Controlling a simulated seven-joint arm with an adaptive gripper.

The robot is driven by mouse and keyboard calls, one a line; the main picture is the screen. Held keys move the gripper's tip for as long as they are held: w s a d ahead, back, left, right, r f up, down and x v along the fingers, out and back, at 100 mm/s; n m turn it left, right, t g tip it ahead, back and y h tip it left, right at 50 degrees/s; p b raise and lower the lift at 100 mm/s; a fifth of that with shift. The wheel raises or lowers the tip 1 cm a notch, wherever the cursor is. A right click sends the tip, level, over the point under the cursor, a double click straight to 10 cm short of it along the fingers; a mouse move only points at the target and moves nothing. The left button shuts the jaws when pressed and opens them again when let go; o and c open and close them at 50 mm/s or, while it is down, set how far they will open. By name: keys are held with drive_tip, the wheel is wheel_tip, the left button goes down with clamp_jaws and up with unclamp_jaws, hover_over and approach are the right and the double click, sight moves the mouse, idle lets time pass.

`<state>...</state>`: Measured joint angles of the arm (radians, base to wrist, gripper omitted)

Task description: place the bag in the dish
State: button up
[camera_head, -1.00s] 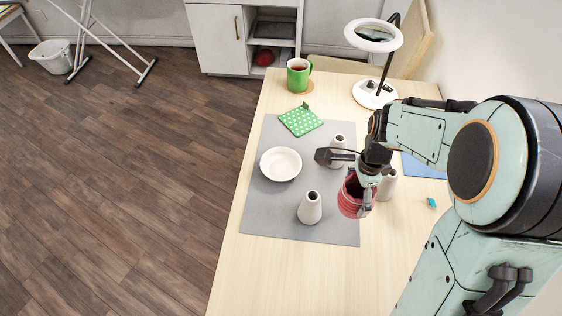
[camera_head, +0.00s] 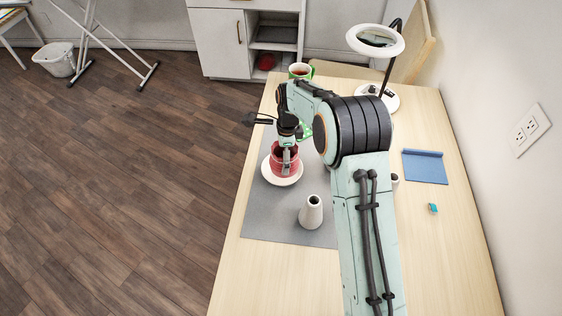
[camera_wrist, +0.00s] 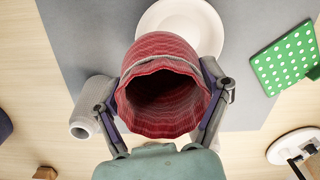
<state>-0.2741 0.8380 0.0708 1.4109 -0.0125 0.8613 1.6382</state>
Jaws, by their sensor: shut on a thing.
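The red striped bag (camera_head: 284,161) is in my gripper (camera_head: 287,158). In the wrist view the open-topped bag (camera_wrist: 165,85) sits between the two fingers (camera_wrist: 165,100), which press on its sides. The white dish (camera_head: 283,181) lies on the grey mat. In the head view the bag is over the dish and hides most of it. In the wrist view the dish (camera_wrist: 207,25) shows beyond the bag. Whether the bag's bottom touches the dish cannot be told.
A white vase (camera_head: 311,213) stands in front of the dish on the grey mat (camera_head: 262,222). A blue sheet (camera_head: 425,167) lies at the right.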

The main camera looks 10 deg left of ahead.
sight(281, 156)
drive_tip(key=w+f, duration=0.2)
drive_tip(key=shift+w+a+f, duration=0.1)
drive_tip(key=shift+a+f, duration=0.25)
drive_tip(key=shift+a, duration=0.05)
drive_tip(key=shift+w+f, duration=0.2)
drive_tip(key=shift+f, duration=1.5)
drive_tip(key=shift+f, duration=0.1)
drive_tip(key=o, duration=1.1)
drive_tip(key=r, duration=1.2)
drive_tip(key=shift+s+d+r, duration=0.1)
drive_tip(key=shift+s+d, duration=0.05)
drive_tip(key=shift+d, duration=0.25)
